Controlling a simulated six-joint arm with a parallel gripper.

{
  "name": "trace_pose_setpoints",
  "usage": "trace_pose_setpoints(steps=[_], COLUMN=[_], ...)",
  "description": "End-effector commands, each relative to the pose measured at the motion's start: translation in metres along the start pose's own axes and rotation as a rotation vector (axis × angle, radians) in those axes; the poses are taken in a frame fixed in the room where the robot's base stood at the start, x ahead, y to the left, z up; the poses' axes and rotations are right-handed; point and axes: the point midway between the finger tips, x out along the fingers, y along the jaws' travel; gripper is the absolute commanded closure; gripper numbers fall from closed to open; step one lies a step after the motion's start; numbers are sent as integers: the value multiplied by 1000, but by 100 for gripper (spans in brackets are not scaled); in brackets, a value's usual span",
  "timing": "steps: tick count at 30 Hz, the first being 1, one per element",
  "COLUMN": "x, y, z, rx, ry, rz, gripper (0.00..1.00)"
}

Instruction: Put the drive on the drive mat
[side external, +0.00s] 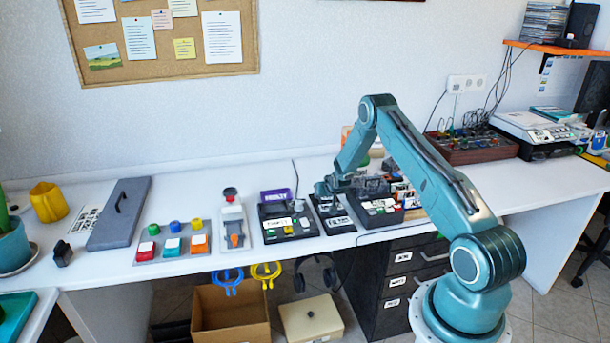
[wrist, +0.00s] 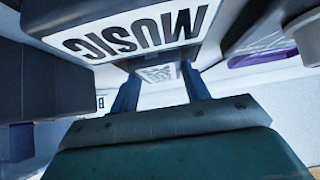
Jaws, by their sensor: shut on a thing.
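My gripper (side external: 326,190) is low over the worktop, just above a small black mat with a white label, which I take for the drive mat (side external: 323,211). In the wrist view, a dark box with a white label reading MUSIC, upside down, looks like the drive (wrist: 130,35). It fills the top, and my two fingers (wrist: 160,88) run up to its lower edge, shut on it. The fingertips are hidden behind it. A smaller white label shows between the fingers; I cannot tell what bears it. Any gap between drive and mat is unclear.
A black tray (side external: 270,213) with coloured pieces and a purple labelled box (side external: 275,195) stand close to the left. A grey slab (side external: 120,222) lies farther left.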

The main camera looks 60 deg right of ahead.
Motion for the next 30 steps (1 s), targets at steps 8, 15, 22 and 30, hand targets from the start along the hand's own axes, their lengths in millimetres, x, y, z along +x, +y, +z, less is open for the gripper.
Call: trace_pose_setpoints(steps=[8,15,22,30], x=[2,2,-2,-21], y=[0,0,0,0], z=[2,2,0,-1], rx=[0,0,0,0], ry=[0,0,0,-1], rz=[0,0,0,0], gripper=[31,31,31,31])
